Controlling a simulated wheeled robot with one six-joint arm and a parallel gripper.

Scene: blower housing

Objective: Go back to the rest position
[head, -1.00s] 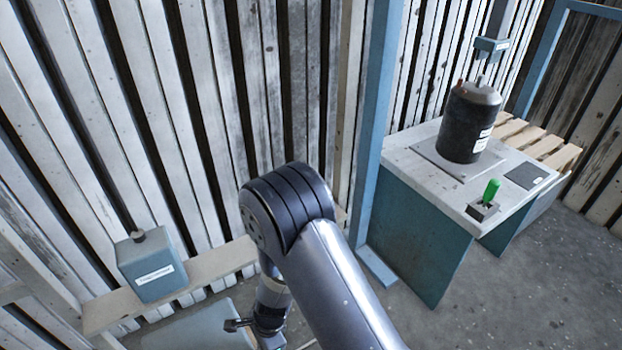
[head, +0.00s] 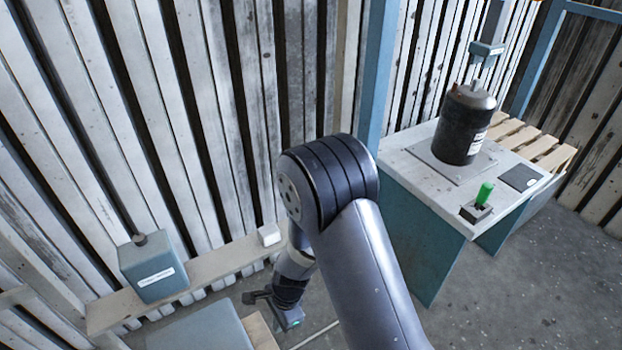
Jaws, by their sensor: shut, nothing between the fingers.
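My arm rises from the bottom of the head view, bends at a large dark joint in the middle, and runs down behind it to the wrist. My gripper (head: 253,298) shows small and dark at the lower left of the wrist, pointing left. It is shut and empty. It appears above the low grey-blue surface and floor, apart from the things around it. Part of the forearm is hidden behind the joint.
A blue-grey labelled box (head: 152,268) sits on a wooden ledge (head: 215,272) along the slatted wall. A grey-blue surface (head: 200,330) lies below. At right, a bench (head: 420,160) bears a black canister (head: 462,130) and a green lever (head: 484,193). Right floor is clear.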

